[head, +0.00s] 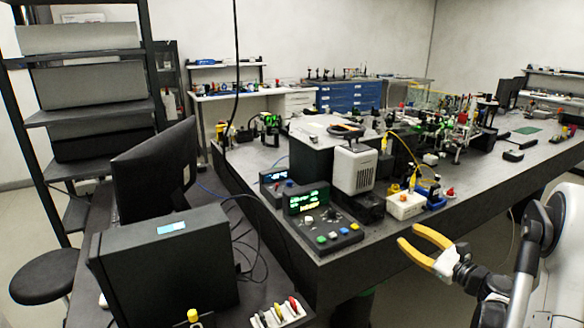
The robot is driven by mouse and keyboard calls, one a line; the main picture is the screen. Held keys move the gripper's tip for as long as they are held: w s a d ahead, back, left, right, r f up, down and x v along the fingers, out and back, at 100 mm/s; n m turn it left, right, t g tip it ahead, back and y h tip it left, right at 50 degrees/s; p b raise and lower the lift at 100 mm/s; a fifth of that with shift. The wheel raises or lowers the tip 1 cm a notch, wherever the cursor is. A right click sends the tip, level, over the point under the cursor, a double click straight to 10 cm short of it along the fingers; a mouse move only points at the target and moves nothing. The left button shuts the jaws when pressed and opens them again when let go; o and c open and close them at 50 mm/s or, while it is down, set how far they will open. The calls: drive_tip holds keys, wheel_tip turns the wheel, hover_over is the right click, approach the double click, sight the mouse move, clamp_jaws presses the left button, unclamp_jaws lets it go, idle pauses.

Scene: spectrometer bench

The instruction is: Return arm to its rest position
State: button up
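My gripper (413,247) shows at the lower right of the head view, at the end of my white and black arm. Its two orange-yellow fingers are spread apart, with nothing between them. It is in front of the near edge of the black bench (455,211), apart from the instruments on it. The rest of my arm runs off the right and bottom edges of the picture.
The bench carries a control box with green displays (306,199), a white-fronted unit (355,170) and a white box with yellow fittings (405,205). A black computer case (165,265) and monitor (155,175) stand at left. A round stool (42,277) is at far left.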

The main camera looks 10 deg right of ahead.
drive_tip(key=s+a+r+n+g, duration=0.2)
drive_tip(key=a+n, duration=0.2)
drive_tip(key=a, duration=0.3)
drive_tip(key=s+a+r+n+g, duration=0.2)
drive_tip(key=a+n+g, duration=0.15)
drive_tip(key=a, duration=0.25)
drive_tip(key=s+a+r+n+g, duration=0.1)
drive_tip(key=s+a+r+n, duration=0.1)
drive_tip(key=a+n, duration=0.35)
drive_tip(key=s+a+n+g+h, duration=0.1)
drive_tip(key=s+a+n+h, duration=0.2)
drive_tip(key=s+n, duration=0.4)
drive_tip(key=s+a+f+n+g+h, duration=0.1)
drive_tip(key=s+n, duration=0.5)
drive_tip(key=s, duration=0.8)
drive_tip(key=a+g+h, duration=0.1)
drive_tip(key=a+h, duration=0.1)
drive_tip(key=a, duration=0.1)
drive_tip(key=shift+s+f+n, duration=0.15)
drive_tip(key=shift+s+n, duration=0.1)
drive_tip(key=shift+n, duration=0.15)
